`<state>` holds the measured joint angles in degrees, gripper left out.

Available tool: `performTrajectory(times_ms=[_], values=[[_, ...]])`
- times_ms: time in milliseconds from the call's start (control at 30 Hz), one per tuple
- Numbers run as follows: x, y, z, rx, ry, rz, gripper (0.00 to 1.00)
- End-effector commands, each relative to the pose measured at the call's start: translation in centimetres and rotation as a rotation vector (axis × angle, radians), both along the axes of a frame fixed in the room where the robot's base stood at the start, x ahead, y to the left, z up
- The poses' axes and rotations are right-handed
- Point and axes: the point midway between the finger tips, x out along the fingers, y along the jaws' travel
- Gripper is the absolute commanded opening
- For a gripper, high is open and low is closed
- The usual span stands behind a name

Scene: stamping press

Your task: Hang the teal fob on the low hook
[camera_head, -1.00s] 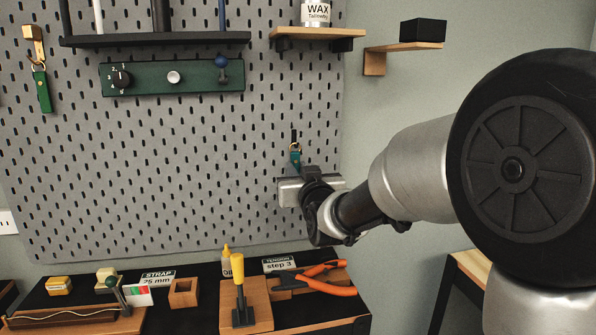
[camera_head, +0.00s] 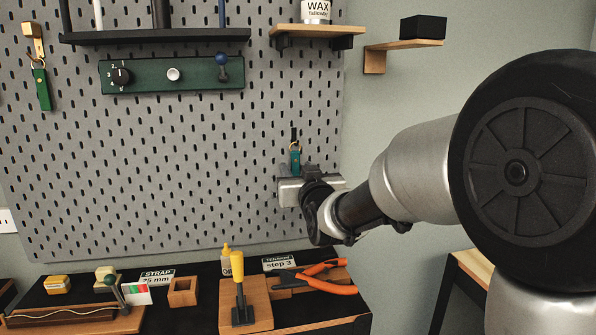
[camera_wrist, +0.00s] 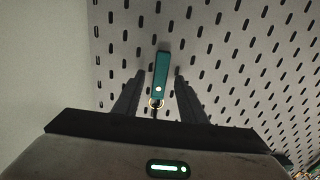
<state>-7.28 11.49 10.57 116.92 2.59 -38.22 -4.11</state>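The teal fob (camera_head: 295,160) hangs by its brass ring from a small black hook (camera_head: 294,134) low on the right part of the pegboard. In the wrist view the fob (camera_wrist: 161,74) shows between the two dark fingers of my gripper (camera_wrist: 159,80), with a gap on each side. My gripper (camera_head: 304,172) is open, just below and in front of the fob in the head view. The ring (camera_wrist: 156,103) shows near the base of the fingers in the wrist view. The fob's lower end is partly hidden by my gripper in the head view.
A green fob (camera_head: 41,88) hangs from a wooden hook (camera_head: 33,42) at upper left. A green control panel (camera_head: 172,76) and shelves are above. The bench below holds orange pliers (camera_head: 318,279), a yellow-handled tool (camera_head: 238,275) and wooden blocks. The pegboard around my gripper is clear.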

Motion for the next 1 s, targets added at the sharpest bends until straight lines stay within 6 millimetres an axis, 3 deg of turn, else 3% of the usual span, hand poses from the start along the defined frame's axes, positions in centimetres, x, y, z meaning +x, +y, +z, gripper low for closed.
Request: performTrajectory(times_ms=[433, 1000], values=[[-0.5, -0.2, -0.1, 0.001, -0.002, 0.000, 0.38], [-6.0, -1.7, 0.0, 0.000, -0.003, 0.000, 0.38]])
